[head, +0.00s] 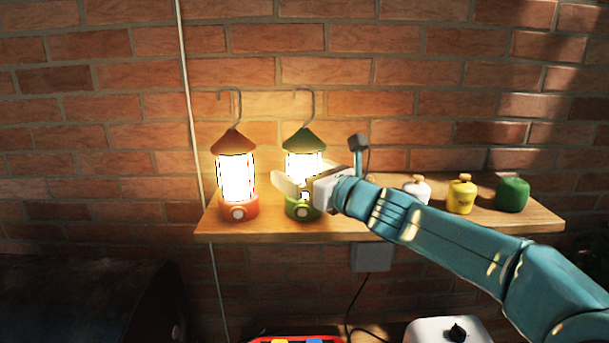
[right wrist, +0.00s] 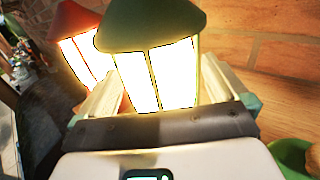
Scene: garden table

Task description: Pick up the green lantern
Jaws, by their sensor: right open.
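The green lantern (head: 303,141) stands upright and lit on the wooden shelf, with a hook on top. In the right wrist view the green lantern (right wrist: 150,25) fills the upper middle. My right gripper (head: 292,187) is at the lantern's lower half, partly covering it in the head view. In the right wrist view its two pale fingers lie on either side of the glowing lantern body, open; whether they touch it cannot be told. My left gripper is not in view.
An orange lantern (head: 236,142), also lit, stands close to the left. Yellow (head: 461,195), white and green (head: 513,194) bottles stand to the right on the shelf (head: 330,231). A brick wall is behind. A white box (head: 448,331) with a black knob is below.

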